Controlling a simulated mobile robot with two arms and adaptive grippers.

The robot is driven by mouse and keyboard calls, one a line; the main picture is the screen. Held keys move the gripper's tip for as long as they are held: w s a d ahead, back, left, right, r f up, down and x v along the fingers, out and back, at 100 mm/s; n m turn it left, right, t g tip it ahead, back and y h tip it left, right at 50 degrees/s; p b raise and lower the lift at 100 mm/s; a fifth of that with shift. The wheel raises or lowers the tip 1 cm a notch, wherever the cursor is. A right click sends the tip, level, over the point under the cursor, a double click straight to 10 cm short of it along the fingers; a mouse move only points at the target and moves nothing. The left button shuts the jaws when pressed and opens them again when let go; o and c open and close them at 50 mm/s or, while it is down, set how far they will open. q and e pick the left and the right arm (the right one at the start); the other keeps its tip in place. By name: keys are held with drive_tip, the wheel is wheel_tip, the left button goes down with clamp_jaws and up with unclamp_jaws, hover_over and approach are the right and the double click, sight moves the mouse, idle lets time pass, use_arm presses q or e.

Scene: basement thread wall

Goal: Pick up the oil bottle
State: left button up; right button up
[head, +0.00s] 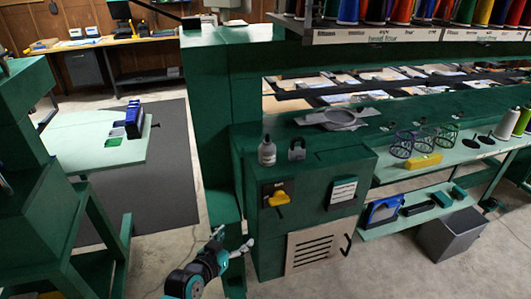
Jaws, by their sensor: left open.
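The oil bottle (267,151), small and grey-white with a dark cap, stands upright on top of the green machine cabinet, near its left end. My left gripper (235,238) is in front of the cabinet, low and to the left of the bottle in the head view. Its fingers are spread and nothing is between them. It is well apart from the bottle. My right gripper is not in view.
A grey padlock-shaped object (297,149) stands just right of the bottle. A yellow switch (278,198) sticks out of the cabinet front. A shelf of thread spools (400,12) overhangs at the upper right. A green table (90,145) stands left, with open floor between.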

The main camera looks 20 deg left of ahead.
sight(263, 153)
use_arm(q)
wheel_tip(263, 153, up, 21)
drive_tip(key=d+m+t+h, duration=0.1)
drive_tip(key=t, duration=0.3)
drive_tip(key=w+p, duration=0.1)
drive_tip(key=w, duration=0.2)
drive_tip(key=w+d+p, duration=0.1)
drive_tip(key=w, duration=0.3)
drive_tip(key=w+d+p, duration=0.1)
drive_tip(key=w, duration=0.2)
drive_tip(key=shift+w+d+r, duration=0.1)
drive_tip(key=shift+w+r, duration=0.05)
drive_tip(key=shift+w, duration=0.15)
drive_tip(key=w, duration=0.1)
drive_tip(key=w+d+p, duration=0.1)
drive_tip(key=w, duration=0.3)
drive_tip(key=shift+d+r+p, duration=0.1)
drive_tip(key=shift+d+p, duration=0.15)
drive_tip(key=shift+p, duration=0.1)
drive_tip(key=shift+w, duration=0.3)
drive_tip(key=shift+s, duration=0.1)
drive_tip(key=shift+c, duration=0.4)
drive_tip(key=c, duration=1.2)
drive_tip(key=shift+c, duration=0.3)
drive_tip(key=shift+r, duration=0.1)
